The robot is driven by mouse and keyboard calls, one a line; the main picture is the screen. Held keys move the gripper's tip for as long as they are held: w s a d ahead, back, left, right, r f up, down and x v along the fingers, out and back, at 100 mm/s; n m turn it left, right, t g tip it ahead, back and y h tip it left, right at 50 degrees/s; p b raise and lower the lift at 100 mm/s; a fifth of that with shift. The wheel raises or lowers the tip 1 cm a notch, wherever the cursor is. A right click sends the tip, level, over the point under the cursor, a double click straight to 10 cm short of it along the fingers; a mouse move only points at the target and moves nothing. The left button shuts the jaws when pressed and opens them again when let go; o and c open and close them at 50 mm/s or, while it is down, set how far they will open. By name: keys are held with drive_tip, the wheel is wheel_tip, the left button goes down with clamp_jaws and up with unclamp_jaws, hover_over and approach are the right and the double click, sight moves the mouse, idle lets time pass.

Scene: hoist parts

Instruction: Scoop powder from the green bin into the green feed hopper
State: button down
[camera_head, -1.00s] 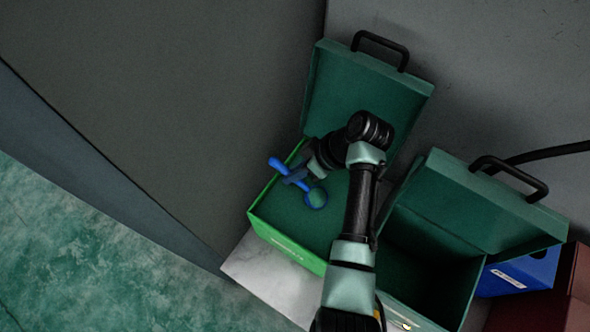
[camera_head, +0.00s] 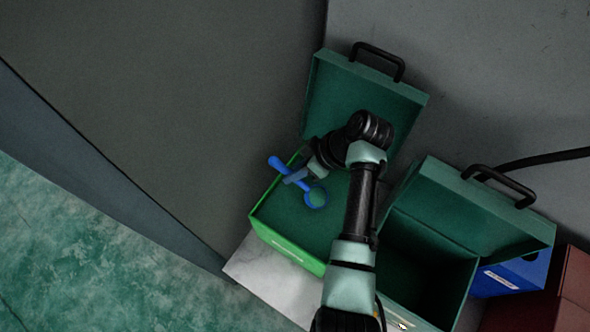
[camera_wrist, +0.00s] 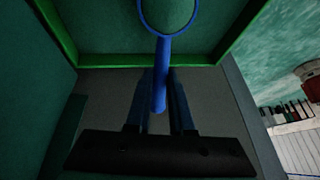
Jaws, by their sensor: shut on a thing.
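The green bin (camera_head: 291,256) has a bright green rim and a raised lid, and its inside shows a flat dark green surface. My gripper (camera_head: 296,176) is over this bin, shut on the handle of a blue scoop (camera_head: 276,162). The scoop's round bowl is over the green surface; I cannot tell whether it touches it or holds powder. In the wrist view my gripper (camera_wrist: 161,85) has its fingers on both sides of the scoop handle (camera_wrist: 160,92). A darker green box (camera_head: 392,309) with a raised lid stands to the right; I cannot tell if it is the feed hopper.
The darker box's lid (camera_head: 470,205) and the bin's lid (camera_head: 360,95) stand up at the back with black handles. A blue box (camera_head: 520,275) and a dark red box (camera_head: 575,278) are at the right. A pale slab (camera_head: 265,275) shows in front of the bin.

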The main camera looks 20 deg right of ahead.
drive_tip(key=shift+r+p, duration=1.85)
drive_tip(key=shift+r, duration=0.45)
drive_tip(key=shift+f, duration=0.1)
